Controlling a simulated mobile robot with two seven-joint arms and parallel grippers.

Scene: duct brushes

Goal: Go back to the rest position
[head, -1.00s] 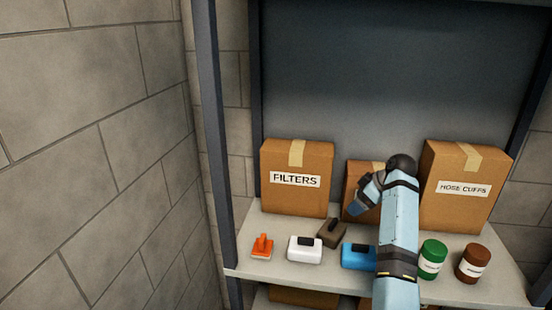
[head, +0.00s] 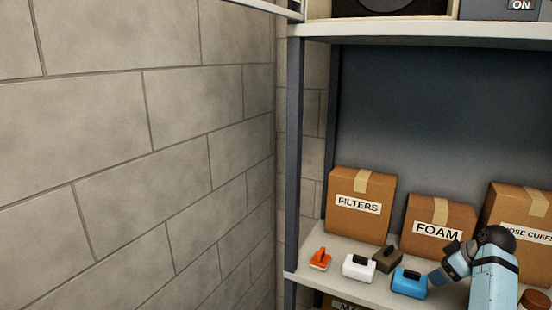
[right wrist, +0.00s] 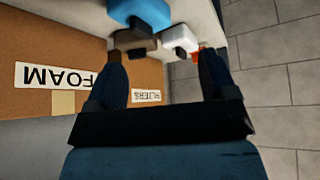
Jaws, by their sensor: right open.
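My right gripper (head: 436,277) is at the lower right of the head view, in front of the shelf beside the blue brush (head: 408,284). In the right wrist view its two fingers are apart with nothing between them (right wrist: 162,60). A dark brown brush (head: 388,259), a white brush (head: 358,267) and an orange brush (head: 319,259) stand left of the blue one on the shelf board. The blue brush also shows at the top of the wrist view (right wrist: 140,12). My left gripper is not in view.
Boxes marked FILTERS (head: 360,210), FOAM (head: 437,222) and HOSE CUFFS (head: 520,212) stand behind the brushes. A dark shelf post (head: 293,150) and a block wall (head: 140,160) are at the left. A brown jar (head: 535,300) shows partly at the right edge.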

